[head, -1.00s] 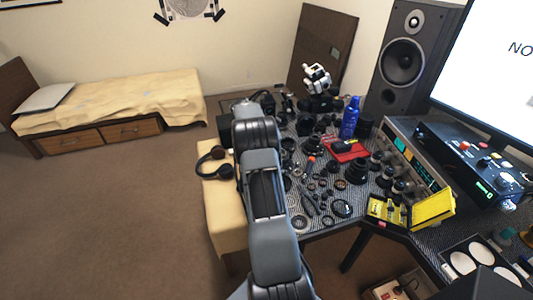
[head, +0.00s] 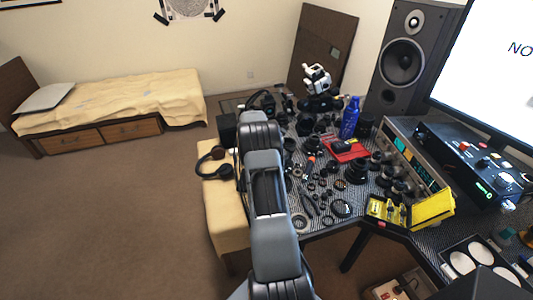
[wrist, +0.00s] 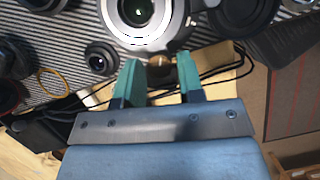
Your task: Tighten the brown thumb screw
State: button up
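The brown thumb screw (wrist: 160,66) shows in the wrist view just below a silver ring-shaped lens part (wrist: 140,14). My gripper (wrist: 159,72), with two teal fingers, has one finger on each side of the screw. The fingers are apart, and a narrow gap seems to show between them and the screw; contact is not clear. In the head view my own arm hides the gripper and the screw.
A small black lens ring (wrist: 101,58) and a yellow ring (wrist: 53,82) lie to the left. Black cables (wrist: 215,70) run close by the fingers on the right. The table (head: 322,226) is crowded with lens parts; a blue bottle (head: 349,118) stands behind.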

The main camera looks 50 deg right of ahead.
grip_shut()
jog(key=m+y, duration=0.1)
jog(key=m, duration=0.2)
jog(key=shift+g+p, duration=0.3)
jog(key=shift+p, duration=0.05)
jog(key=shift+o, duration=1.6)
grip_release()
jog(key=v, duration=1.4)
jog(key=shift+w, duration=0.1)
